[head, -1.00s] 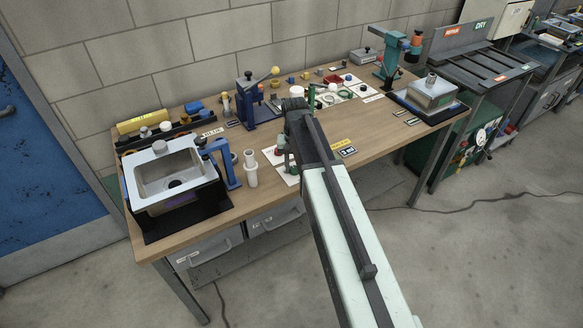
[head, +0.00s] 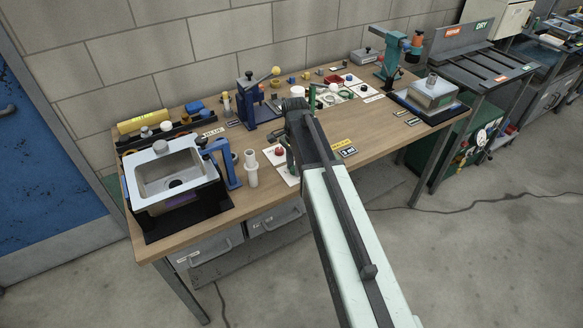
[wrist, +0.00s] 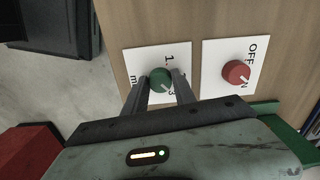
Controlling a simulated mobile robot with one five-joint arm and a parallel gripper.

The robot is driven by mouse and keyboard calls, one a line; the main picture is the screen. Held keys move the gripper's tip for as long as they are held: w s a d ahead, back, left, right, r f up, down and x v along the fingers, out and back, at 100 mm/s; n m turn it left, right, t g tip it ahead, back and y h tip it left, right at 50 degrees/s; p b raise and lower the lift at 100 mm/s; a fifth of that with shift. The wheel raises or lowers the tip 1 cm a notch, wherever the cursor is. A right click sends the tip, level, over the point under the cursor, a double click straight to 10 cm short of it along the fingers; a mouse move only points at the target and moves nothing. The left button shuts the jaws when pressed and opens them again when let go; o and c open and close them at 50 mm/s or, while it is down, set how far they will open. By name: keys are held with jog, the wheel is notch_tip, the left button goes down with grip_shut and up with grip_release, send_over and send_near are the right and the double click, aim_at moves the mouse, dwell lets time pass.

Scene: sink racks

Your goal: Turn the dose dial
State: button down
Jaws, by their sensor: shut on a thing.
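The dose dial (wrist: 159,77) is a green round knob with a pale pointer line, on a white card (wrist: 132,57) marked 1, 3 and ml. In the wrist view my gripper (wrist: 161,80) has one finger on each side of the dial and is shut on it. The pointer slants toward the lower right, near the 3. In the head view my arm (head: 318,150) reaches over the bench and hides the dial.
A red OFF/ON knob (wrist: 236,73) sits on its own card just right of the dial; it also shows in the head view (head: 279,151). A white cylinder fitting (head: 251,169) and a sink (head: 172,172) stand to the left.

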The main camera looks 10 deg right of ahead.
jog(key=shift+s+d+m, duration=0.15)
jog(key=shift+m, duration=0.95)
jog(key=c, duration=1)
grip_release()
jog(key=shift+s, duration=0.1)
notch_tip(320, 180, up, 8)
jog(key=p, duration=0.8)
jog(key=shift+f, duration=0.1)
